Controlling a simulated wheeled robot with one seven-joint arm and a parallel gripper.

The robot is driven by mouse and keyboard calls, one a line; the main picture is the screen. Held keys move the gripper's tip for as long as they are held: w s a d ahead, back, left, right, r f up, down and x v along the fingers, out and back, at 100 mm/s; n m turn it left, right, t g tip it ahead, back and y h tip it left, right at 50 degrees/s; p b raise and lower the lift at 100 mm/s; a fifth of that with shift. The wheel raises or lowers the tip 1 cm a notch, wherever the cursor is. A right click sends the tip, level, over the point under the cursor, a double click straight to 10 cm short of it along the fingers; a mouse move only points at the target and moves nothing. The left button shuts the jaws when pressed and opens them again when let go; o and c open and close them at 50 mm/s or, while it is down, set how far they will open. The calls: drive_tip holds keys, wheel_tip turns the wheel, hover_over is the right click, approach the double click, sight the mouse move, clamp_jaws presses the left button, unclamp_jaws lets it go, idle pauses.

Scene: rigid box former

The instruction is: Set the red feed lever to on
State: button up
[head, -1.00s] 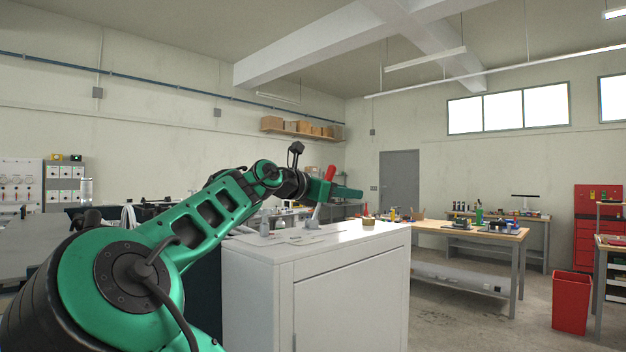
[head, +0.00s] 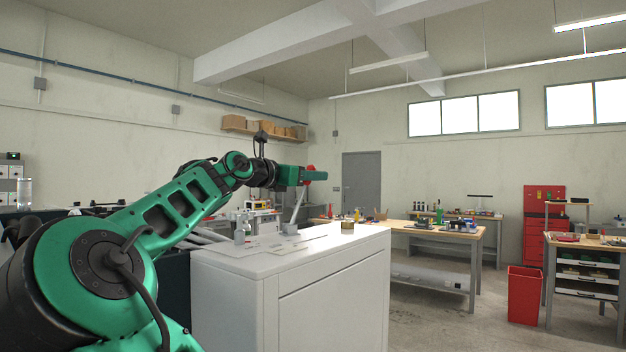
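The red feed lever (head: 317,176) stands on top of the white cabinet (head: 250,262), its pale shaft (head: 299,205) leaning up and to the right from a small grey base. My green gripper (head: 300,176) is at the lever's upper end, overlapping the red handle in the head view. Red shows just above and to the right of the gripper; the rest of the handle is hidden. Whether the fingers touch or enclose the handle cannot be told. Any on or off marking on the cabinet top is too small to read.
A grey bracket (head: 240,231) and a small tan round object (head: 347,225) are on the cabinet top. Workbenches (head: 452,232) stand behind to the right. A red bin (head: 525,293) stands on the floor at right, with open floor between it and the cabinet.

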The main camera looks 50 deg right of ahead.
drive_tip(key=shift+d, duration=1.65)
